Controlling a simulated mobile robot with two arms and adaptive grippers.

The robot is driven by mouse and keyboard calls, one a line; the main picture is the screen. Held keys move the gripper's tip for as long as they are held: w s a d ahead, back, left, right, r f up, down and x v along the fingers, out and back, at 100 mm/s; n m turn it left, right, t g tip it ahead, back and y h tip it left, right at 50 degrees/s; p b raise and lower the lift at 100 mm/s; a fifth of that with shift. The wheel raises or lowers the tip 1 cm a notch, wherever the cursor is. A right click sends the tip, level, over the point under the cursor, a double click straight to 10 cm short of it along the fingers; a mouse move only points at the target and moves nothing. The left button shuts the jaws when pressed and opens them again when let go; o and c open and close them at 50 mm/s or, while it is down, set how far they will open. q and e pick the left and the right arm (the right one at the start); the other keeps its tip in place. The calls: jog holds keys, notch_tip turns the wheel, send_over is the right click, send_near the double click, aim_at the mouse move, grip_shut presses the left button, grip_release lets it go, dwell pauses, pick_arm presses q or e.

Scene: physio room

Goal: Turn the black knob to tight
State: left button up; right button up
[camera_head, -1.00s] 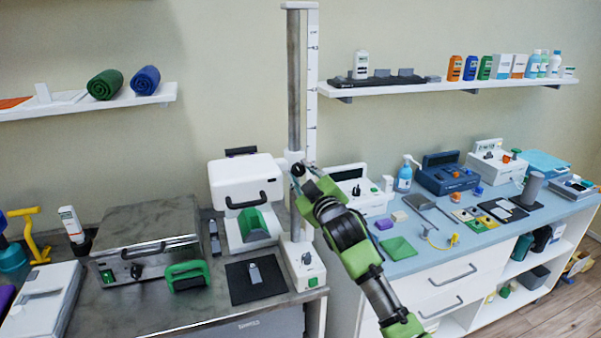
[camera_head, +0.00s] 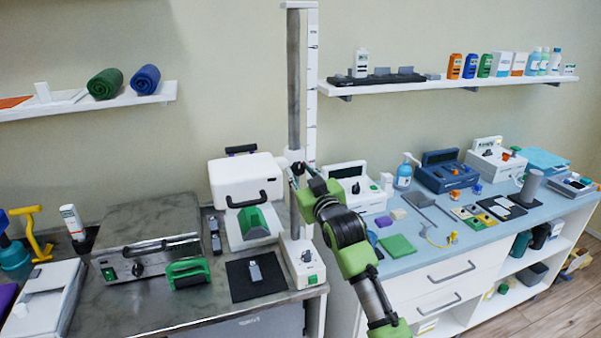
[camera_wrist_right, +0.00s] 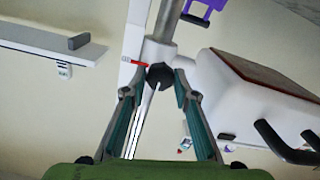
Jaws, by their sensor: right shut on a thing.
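The black knob (camera_wrist_right: 160,76) sits on the white collar (camera_wrist_right: 156,50) of a grey vertical post (camera_head: 294,85). A white line runs down from the knob in the wrist view, and a red mark (camera_wrist_right: 134,60) is on the collar beside it. My right gripper (camera_wrist_right: 160,84) is shut on the knob, with a finger on each side of it. In the head view my right gripper (camera_head: 300,170) reaches the collar from the lower right, and the fingertips mostly hide the knob. My left gripper is not in view.
A white device (camera_head: 235,178) with a black handle stands close left of the post. A measuring scale (camera_head: 312,100) stands right behind the post. A white box (camera_head: 352,190) is to the right. A steel-topped counter (camera_head: 215,310) lies below.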

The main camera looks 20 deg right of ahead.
jog(key=shift+f, duration=0.1)
jog(key=o, duration=1.1)
jog(key=s, duration=1.2)
jog(key=shift+d, duration=0.25)
